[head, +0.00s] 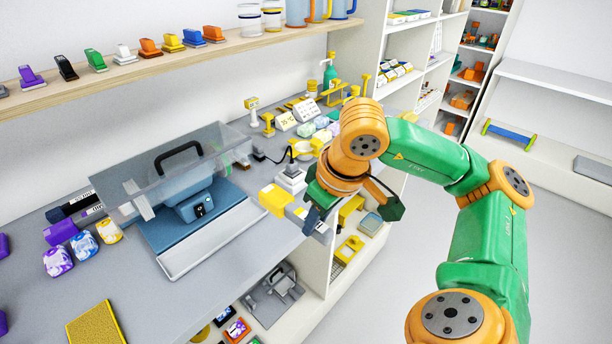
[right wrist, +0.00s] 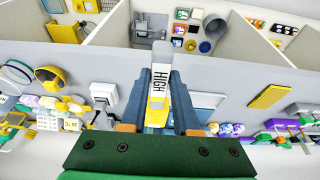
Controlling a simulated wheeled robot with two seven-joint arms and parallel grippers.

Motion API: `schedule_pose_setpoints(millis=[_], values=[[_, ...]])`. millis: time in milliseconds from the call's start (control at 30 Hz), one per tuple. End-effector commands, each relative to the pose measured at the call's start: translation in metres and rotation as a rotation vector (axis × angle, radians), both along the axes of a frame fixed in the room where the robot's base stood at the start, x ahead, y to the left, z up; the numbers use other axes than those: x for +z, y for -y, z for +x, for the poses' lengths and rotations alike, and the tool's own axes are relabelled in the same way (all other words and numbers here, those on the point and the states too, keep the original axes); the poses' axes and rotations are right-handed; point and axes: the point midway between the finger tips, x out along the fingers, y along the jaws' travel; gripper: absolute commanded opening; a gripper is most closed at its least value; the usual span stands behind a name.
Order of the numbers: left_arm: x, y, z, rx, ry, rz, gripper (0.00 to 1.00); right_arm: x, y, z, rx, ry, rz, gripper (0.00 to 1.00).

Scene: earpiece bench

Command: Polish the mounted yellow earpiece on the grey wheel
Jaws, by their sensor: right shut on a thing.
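My right gripper (head: 312,218) reaches over the bench's front edge, right of the blue polishing machine (head: 188,208). The machine has a clear hood (head: 130,183) with a black handle. I cannot make out the grey wheel under it. Purple, blue and yellow (head: 110,231) marbled pieces stand left of the machine. I cannot tell which thing is the mounted yellow earpiece. My left gripper is out of view.
Dark and purple bars (head: 62,232) lie left of the machine. A yellow textured pad (head: 97,325) is near the front. A white corded device (head: 291,178) stands behind my right gripper. Open shelves (head: 340,255) lie below the bench, and a wooden shelf (head: 190,50) hangs above.

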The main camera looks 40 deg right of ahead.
Motion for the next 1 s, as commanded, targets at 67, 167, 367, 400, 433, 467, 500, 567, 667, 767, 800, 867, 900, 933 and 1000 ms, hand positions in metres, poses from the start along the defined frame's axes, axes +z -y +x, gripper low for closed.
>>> schedule_pose_setpoints(millis=[67,167,367,400,433,467,500,567,667,767,800,867,900,933,1000], values=[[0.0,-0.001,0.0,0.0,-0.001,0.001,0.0,0.0,0.0,0.0,0.0,0.001,0.0,0.0],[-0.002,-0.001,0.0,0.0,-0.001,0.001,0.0,-0.001,0.0,0.0,0.0,0.002,-0.001,0.0],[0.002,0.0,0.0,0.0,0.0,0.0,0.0,-0.008,-0.002,0.015,-0.001,0.002,0.005,0.0],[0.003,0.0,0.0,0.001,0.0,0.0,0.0,-0.011,-0.003,0.02,0.0,0.001,0.004,0.0],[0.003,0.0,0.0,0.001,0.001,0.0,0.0,-0.013,-0.004,0.023,0.001,0.0,0.004,0.0],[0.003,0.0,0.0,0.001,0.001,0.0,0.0,-0.016,-0.004,0.027,0.001,0.001,0.003,0.0],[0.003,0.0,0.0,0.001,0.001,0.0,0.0,-0.019,-0.004,0.032,-0.001,0.002,0.005,0.0],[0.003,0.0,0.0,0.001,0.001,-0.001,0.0,-0.023,-0.004,0.04,-0.001,0.002,0.005,0.0],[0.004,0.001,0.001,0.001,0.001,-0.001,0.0,-0.031,-0.005,0.051,-0.001,0.001,0.001,0.0],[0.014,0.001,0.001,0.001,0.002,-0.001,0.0,-0.026,-0.006,0.066,-0.002,0.002,0.003,0.0],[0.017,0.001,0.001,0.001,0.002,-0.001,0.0,-0.026,-0.007,0.071,-0.001,0.001,0.001,0.0],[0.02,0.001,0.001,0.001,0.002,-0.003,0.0,-0.026,-0.008,0.08,-0.002,0.003,0.003,0.0],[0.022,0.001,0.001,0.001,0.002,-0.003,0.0,-0.026,-0.008,0.086,-0.001,0.003,0.003,0.0],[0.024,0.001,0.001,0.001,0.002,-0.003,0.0,-0.026,-0.008,0.09,-0.003,0.003,0.001,0.0],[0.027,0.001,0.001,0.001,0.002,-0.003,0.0,-0.026,-0.009,0.1,-0.004,0.002,0.002,0.0]])
